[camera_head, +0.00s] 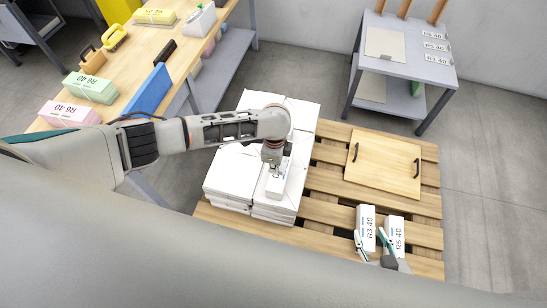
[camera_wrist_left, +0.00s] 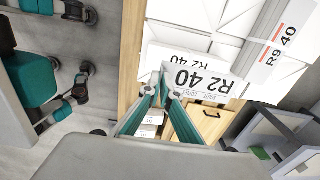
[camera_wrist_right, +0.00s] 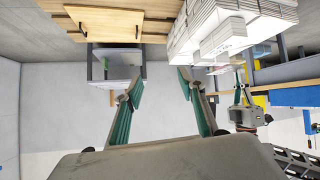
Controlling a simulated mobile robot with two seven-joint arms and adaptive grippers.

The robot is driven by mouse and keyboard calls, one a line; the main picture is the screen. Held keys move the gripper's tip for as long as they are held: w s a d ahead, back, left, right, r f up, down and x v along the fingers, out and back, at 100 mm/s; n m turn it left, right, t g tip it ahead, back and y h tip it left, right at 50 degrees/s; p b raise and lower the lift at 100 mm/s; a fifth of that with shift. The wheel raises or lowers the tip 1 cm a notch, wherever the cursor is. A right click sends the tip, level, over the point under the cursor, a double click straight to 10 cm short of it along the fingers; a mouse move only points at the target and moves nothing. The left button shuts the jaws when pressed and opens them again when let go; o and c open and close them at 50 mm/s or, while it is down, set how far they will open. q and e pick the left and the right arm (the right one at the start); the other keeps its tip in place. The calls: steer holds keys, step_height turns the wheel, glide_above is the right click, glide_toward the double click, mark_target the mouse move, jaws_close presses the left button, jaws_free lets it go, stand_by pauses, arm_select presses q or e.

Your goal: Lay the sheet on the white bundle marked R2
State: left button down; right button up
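A white bundle marked R2 40 (camera_wrist_left: 210,82) shows at my left gripper (camera_wrist_left: 162,92) in the left wrist view. The left fingers are close together at its end; whether they are clamped on it cannot be told. In the head view, my left gripper (camera_head: 273,163) is over a small white bundle (camera_head: 277,180) on the front of the white stack (camera_head: 233,172). My right gripper (camera_wrist_right: 158,84) is open and empty; its fingers (camera_head: 371,240) show near the pallet's front. A pale flat sheet (camera_head: 385,44) lies on the grey cart (camera_head: 417,68).
A wooden board (camera_head: 383,163) with two black handles lies on the pallet (camera_head: 325,182). Two white bundles, R3 40 (camera_head: 366,226) and R5 40 (camera_head: 395,232), are at its front. A wooden table (camera_head: 138,58) with coloured bundles is at left. Grey floor is clear at right.

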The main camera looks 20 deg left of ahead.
steer(key=shift+s+a, duration=0.1)
arm_select(q)
steer(key=shift+p, duration=0.35)
step_height(320, 180, down, 6)
steer(key=b, duration=0.3)
steer(key=shift+s+f, duration=0.1)
steer(key=shift+f, duration=0.05)
steer(key=shift+f+b, duration=0.65)
steer(key=shift+f, duration=0.15)
arm_select(e)
steer(key=shift+w+d+f, duration=0.3)
steer(key=shift+f, duration=0.25)
steer(key=shift+w+d+f, duration=0.25)
steer(key=shift+w+f, duration=0.05)
steer(key=shift+f, duration=0.2)
steer(key=shift+s+a, duration=0.1)
steer(key=shift+s, duration=0.05)
arm_select(q)
steer(key=shift+f, duration=0.4)
arm_select(e)
steer(key=shift+s+f, duration=0.55)
steer(key=shift+f, duration=0.05)
